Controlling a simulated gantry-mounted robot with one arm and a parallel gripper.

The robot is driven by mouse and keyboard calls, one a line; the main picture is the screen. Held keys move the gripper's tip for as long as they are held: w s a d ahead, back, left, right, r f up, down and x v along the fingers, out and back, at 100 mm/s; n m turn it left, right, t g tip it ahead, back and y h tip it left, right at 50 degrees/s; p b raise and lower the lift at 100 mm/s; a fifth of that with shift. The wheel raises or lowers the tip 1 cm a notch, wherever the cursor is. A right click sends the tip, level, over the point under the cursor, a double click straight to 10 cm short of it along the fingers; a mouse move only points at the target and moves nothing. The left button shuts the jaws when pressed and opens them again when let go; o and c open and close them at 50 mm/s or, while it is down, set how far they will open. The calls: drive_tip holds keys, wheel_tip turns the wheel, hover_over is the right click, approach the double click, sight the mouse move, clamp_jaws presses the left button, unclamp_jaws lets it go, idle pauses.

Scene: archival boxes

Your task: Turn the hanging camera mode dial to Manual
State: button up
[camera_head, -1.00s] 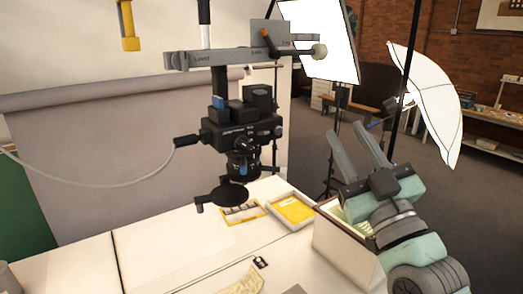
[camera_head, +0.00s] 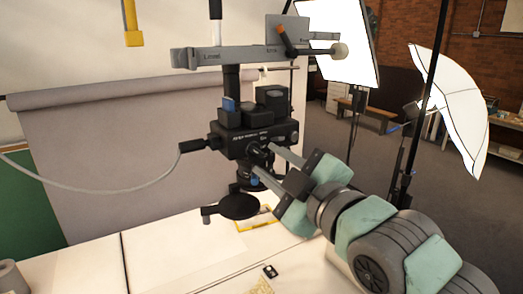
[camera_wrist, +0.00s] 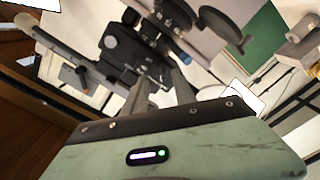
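The black hanging camera (camera_head: 245,132) hangs from an overhead column, its lens pointing down. It also shows tilted in the wrist view (camera_wrist: 124,46). A small round knob (camera_head: 257,150) sits on its near face; I cannot read markings or tell whether this is the mode dial. My gripper (camera_head: 263,159) reaches in from the lower right with its two grey fingers apart. The tips are at or very near the camera's near face beside the knob, with nothing visibly held. In the wrist view the fingers (camera_wrist: 164,88) point at the camera body; contact is unclear.
A grey level bar (camera_head: 245,56) with an orange-handled clamp crosses above the camera. A cable leaves its left side. A round black disc (camera_head: 238,206) hangs below. A white umbrella (camera_head: 458,112) and a lit panel stand right. The tabletop (camera_head: 180,255) is mostly clear.

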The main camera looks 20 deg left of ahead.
sight(259, 154)
drive_tip(key=shift+p+x, duration=0.35)
drive_tip(key=shift+x, duration=1.6)
drive_tip(key=shift+c, duration=0.4)
clamp_jaws()
